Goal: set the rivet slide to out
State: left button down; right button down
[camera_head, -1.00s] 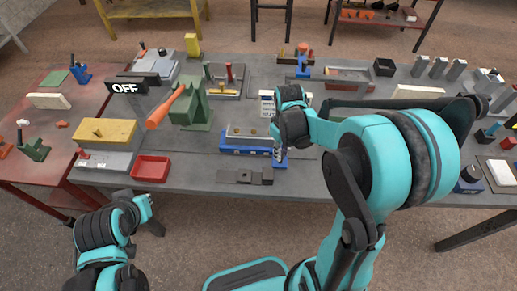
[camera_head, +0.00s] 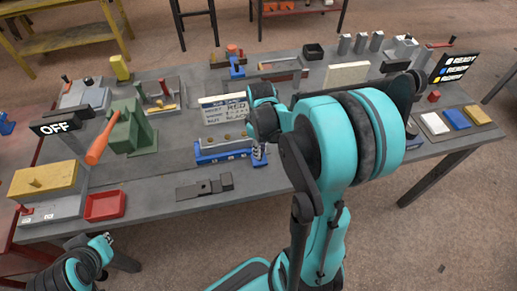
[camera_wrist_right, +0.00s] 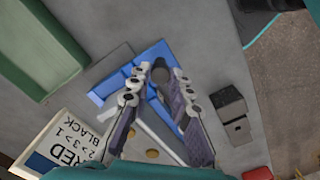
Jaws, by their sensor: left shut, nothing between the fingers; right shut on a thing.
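The blue base (camera_head: 222,155) with a grey rail and brass-coloured round studs lies near the front edge, mid-table; I take it for the rivet slide. It also shows in the right wrist view (camera_wrist_right: 108,88). My right gripper (camera_head: 258,155) is at its right end, and my arm hides part of it. In the right wrist view, my right gripper (camera_wrist_right: 158,74) is closed around a dark round knob (camera_wrist_right: 160,73) above the blue base. Any in or out marking is too small to read. My left gripper (camera_head: 106,240) is shut and empty, low, off the table's front edge.
A white card (camera_head: 222,108) with printed lines stands behind the base. A dark stepped block (camera_head: 205,187) lies in front. A red tray (camera_head: 105,205), a green stand (camera_head: 128,130) with an orange handle (camera_head: 102,143) and an OFF sign (camera_head: 56,127) are to the left.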

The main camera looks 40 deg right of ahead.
jog(key=c, duration=1.6)
grip_release()
jog(key=shift+d, duration=0.2)
jog(key=shift+o, duration=1.2)
jog(key=shift+s+d, duration=0.1)
jog(key=shift+r, duration=0.25)
notch_tip(320, 180, up, 12)
jog(key=shift+f, duration=0.25)
